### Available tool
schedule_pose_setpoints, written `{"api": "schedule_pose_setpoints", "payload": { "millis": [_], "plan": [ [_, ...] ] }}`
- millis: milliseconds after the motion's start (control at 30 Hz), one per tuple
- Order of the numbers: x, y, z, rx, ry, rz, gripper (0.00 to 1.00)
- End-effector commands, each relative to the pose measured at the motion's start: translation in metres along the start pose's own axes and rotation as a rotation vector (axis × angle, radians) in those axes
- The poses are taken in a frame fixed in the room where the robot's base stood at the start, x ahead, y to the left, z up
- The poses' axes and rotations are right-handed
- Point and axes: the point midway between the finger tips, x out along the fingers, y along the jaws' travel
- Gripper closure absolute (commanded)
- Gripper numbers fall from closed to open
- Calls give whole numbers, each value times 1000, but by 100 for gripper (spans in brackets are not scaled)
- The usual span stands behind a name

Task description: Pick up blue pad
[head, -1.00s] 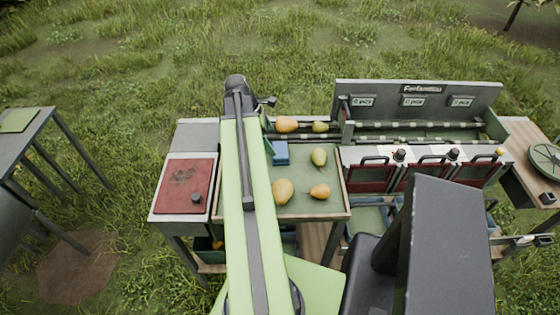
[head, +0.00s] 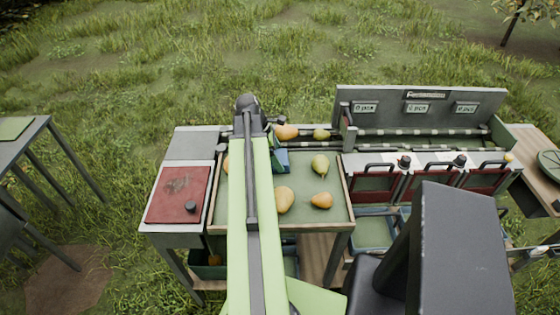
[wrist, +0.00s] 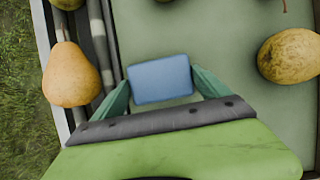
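The blue pad (head: 283,157) is a small flat block at the back of the green-lined sorting tray (head: 320,217). In the wrist view the pad (wrist: 161,79) sits between the two green fingers of my gripper (wrist: 160,84). One finger is on each side of it, close to its edges. The fingers are spread about as wide as the pad. I see no clear grip on it. In the head view my arm hides the left part of the tray and most of the gripper.
Several pears lie in the tray, including a yellow one (head: 284,199) and a green one (head: 320,164). An orange pear (wrist: 71,75) lies on rails beyond the tray's edge. A red panel (head: 179,194) is left; a grey sign board (head: 420,107) stands back right.

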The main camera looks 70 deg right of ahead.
Motion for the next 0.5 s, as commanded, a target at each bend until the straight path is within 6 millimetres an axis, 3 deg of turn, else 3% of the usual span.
{"api": "schedule_pose_setpoints", "payload": {
  "millis": [33,300,500],
  "plan": [
    [0,0,0,0,0,0,22],
    [0,0,0,-1,0,0,58],
    [0,0,-1,-1,0,0,60]
  ]
}}
